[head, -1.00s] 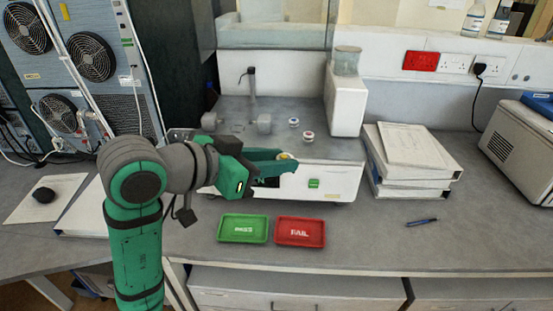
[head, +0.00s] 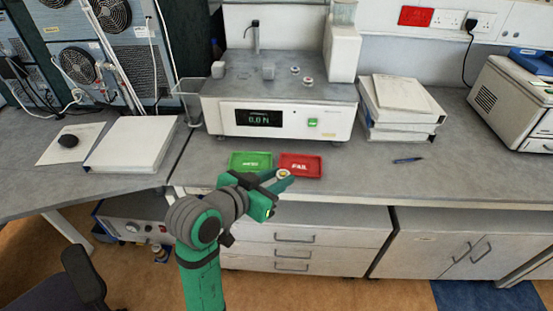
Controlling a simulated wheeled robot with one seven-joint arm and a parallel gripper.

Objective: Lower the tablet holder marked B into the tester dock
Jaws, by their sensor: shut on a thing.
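My gripper (head: 283,176) is shut on a small round holder (head: 284,173) with a pale and orange top. Its letter is too small to read. They are in front of the tester, overlapping the lower edge of the red FAIL tray in the picture. The tester (head: 280,133) is a white box with a grey top and a display reading about 0.0 N.
A green tray (head: 250,162) and a red FAIL tray (head: 302,165) lie before the tester. A clear bin (head: 188,100) stands at its left. A tall white unit (head: 342,52) rises at its right rear. Stacked binders (head: 400,108) and a pen (head: 408,160) lie further right.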

